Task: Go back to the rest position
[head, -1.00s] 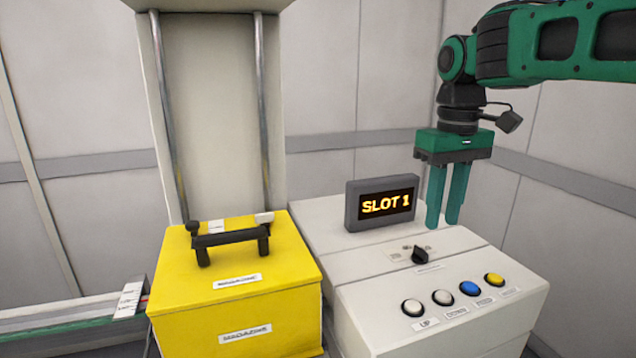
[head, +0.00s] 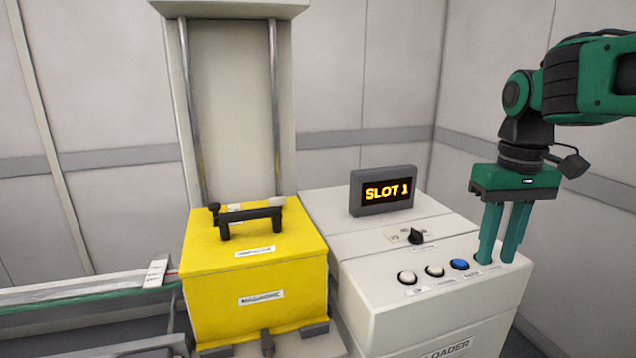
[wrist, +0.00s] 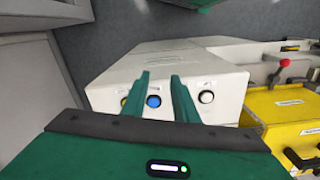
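My gripper (head: 497,261) is at the right in the head view, pointing down at the right end of the white loader console (head: 375,328). Its two green fingers are a little apart with nothing between them. In the head view they cover the place of the yellow button. In the wrist view the gripper (wrist: 159,75) shows a clear gap, with the blue button (wrist: 153,101) seen between the fingers and the yellow button (wrist: 123,101) just left of them. I cannot tell how far the tips are above the console.
A yellow magazine box (head: 210,285) with a black handle (head: 250,215) stands left of the console. The display (head: 383,190) reads SLOT 1, with a black knob (head: 416,235) in front. A rail (head: 80,293) lies at far left. Walls close the back.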

